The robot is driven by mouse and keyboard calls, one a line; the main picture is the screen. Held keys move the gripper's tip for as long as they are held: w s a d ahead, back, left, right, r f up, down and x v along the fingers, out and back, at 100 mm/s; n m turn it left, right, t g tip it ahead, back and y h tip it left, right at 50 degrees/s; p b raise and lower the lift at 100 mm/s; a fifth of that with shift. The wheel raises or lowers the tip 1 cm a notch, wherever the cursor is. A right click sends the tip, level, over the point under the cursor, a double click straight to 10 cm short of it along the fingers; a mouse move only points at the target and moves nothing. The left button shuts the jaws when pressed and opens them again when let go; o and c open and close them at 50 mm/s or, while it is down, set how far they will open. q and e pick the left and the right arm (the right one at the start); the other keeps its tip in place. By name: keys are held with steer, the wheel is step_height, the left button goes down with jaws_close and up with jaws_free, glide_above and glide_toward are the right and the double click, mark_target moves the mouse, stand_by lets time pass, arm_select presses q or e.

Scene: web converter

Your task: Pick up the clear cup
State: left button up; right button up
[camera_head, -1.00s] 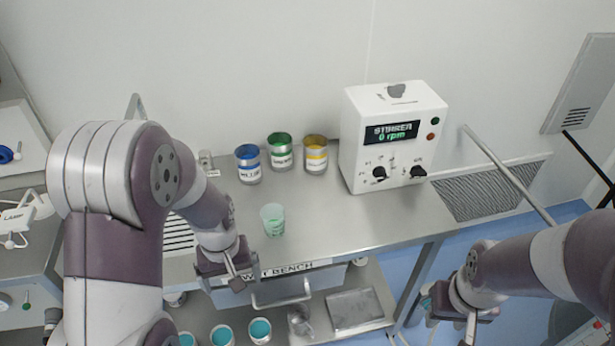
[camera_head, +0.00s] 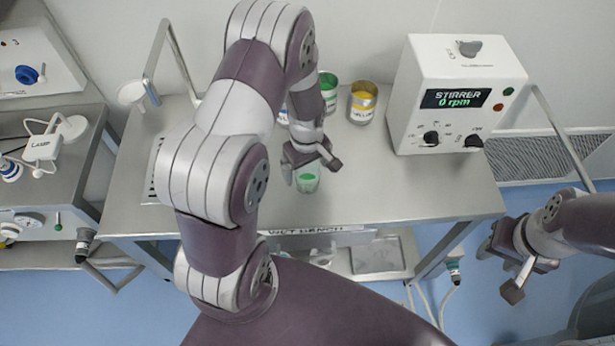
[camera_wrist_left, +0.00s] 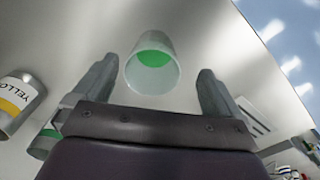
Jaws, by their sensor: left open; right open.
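The clear cup (camera_head: 307,178) stands on the steel wet bench (camera_head: 400,190) with green content inside. In the head view its upper part is hidden by my left gripper (camera_head: 311,164). In the left wrist view the cup (camera_wrist_left: 152,66) shows just beyond and between the two open fingers of the left gripper (camera_wrist_left: 155,85), touching neither as far as I can see. My right gripper (camera_head: 510,275) is open and empty, off the bench's right front edge, far from the cup.
A green can (camera_head: 328,90) and a yellow can (camera_head: 362,102) stand behind the cup; a blue can is mostly hidden by my left arm. The white stirrer box (camera_head: 455,95) stands at the right. A bent steel rod (camera_head: 165,50) rises at the left. The bench's right front is clear.

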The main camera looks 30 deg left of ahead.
mark_target(307, 177)
arm_select(q)
steer(key=f, duration=0.2)
steer(key=w+f+p, duration=0.1)
steer(key=f, duration=0.1)
steer(key=a+f+p, duration=0.1)
steer(key=f, duration=0.1)
steer(key=shift+w, duration=0.25)
steer(key=shift+f, duration=0.25)
steer(key=shift+s+d+r, duration=0.2)
steer(key=shift+s+d, duration=0.1)
steer(key=shift+s+d+r, duration=0.1)
steer(key=shift+d, duration=0.05)
steer(key=c, duration=1)
steer(key=shift+c, duration=0.3)
arm_select(e)
steer(key=shift+w+a+r, duration=0.15)
steer(key=shift+r, duration=0.35)
steer(key=shift+w+a+r, duration=0.15)
steer(key=shift+r, duration=0.35)
steer(key=shift+f, duration=0.1)
